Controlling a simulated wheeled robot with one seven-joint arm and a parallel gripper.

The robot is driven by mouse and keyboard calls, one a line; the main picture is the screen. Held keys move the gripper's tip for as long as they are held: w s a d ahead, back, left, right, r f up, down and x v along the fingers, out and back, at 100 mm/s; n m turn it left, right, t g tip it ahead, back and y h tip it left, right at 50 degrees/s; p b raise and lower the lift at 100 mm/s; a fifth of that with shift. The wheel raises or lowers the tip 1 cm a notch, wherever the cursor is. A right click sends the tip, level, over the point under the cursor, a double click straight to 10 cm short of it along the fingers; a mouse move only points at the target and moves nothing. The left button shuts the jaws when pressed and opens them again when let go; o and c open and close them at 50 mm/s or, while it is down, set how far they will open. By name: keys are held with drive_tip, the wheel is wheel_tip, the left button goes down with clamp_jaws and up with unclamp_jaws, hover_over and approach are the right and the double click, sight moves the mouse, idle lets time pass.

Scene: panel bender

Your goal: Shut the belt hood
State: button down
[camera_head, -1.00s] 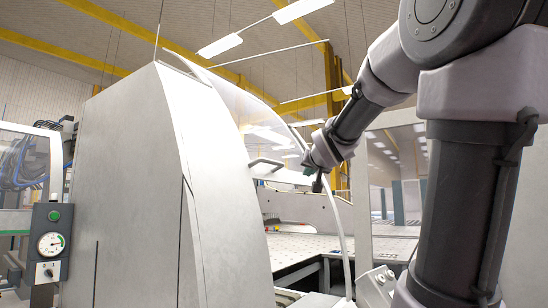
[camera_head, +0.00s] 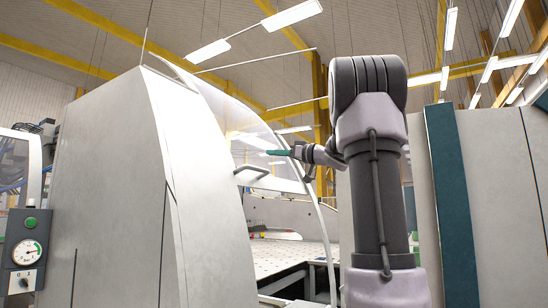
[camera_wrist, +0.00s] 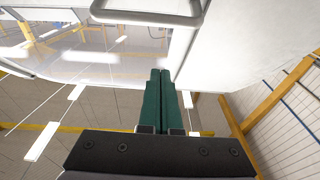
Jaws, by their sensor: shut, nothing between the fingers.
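The belt hood (camera_head: 236,112) is a curved, see-through cover with a pale edge, rising beside the white machine housing. It appears raised, with the bed visible beneath it. Its bar handle (camera_head: 250,171) sticks out near the lower left of the cover. My gripper (camera_head: 268,152) has green fingers, closed together and empty, pointing left just above and right of the handle in the head view. In the wrist view the handle (camera_wrist: 150,14) is at the top, beyond the fingertips (camera_wrist: 160,71), with a gap in the picture. I cannot tell the exact depth between them.
The perforated machine bed (camera_head: 270,255) lies behind and below the hood. The tall white housing (camera_head: 110,190) stands at the left, with a gauge panel (camera_head: 26,250) beside it. A grey and teal cabinet (camera_head: 490,200) stands at the right, behind my arm.

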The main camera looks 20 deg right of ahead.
drive_tip(key=w+a+f, duration=0.2)
drive_tip(key=w+a, duration=0.2)
drive_tip(key=w, duration=0.1)
drive_tip(key=shift+f, duration=0.4)
drive_tip(key=shift+w+d+f, duration=0.1)
drive_tip(key=shift+w, duration=0.05)
